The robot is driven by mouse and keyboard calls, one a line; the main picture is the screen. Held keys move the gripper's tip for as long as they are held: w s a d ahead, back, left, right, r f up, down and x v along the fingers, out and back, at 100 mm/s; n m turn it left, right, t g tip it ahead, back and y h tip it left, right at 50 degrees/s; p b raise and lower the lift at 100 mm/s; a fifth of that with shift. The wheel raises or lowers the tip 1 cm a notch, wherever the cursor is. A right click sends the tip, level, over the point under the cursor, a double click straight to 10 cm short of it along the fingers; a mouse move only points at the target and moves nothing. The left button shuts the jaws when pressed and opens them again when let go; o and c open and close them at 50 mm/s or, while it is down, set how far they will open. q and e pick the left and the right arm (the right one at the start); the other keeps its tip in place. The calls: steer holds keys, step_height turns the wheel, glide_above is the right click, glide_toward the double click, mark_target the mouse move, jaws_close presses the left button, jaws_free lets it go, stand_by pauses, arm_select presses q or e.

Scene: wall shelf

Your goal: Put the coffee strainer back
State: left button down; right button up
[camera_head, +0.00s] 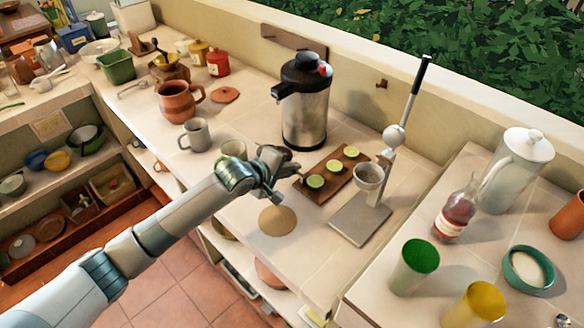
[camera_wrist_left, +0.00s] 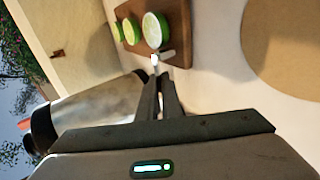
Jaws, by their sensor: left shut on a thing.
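My left gripper (camera_head: 278,178) is over the tiled counter, beside the near-left end of the wooden board with lime halves. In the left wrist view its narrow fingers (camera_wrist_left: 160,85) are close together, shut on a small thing. A small pale tip (camera_wrist_left: 155,62) shows at the fingertips, in front of the nearest lime half. The rest of the held thing is hidden, and I cannot tell whether it is the coffee strainer. I cannot make out a coffee strainer for certain elsewhere. My right gripper is not in view.
The steel dispenser (camera_head: 304,112) stands behind my gripper. The wooden board (camera_head: 331,187) and lever press (camera_head: 362,220) are to the right. A round brown mat (camera_head: 278,220) lies in front, with bare counter around it. Grey mug (camera_head: 196,135) and clay pot (camera_head: 176,103) stand left.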

arm_select(q)
steer(key=shift+f, duration=0.25)
steer(key=c, duration=1.9)
jaws_free()
steer(key=shift+c, duration=0.2)
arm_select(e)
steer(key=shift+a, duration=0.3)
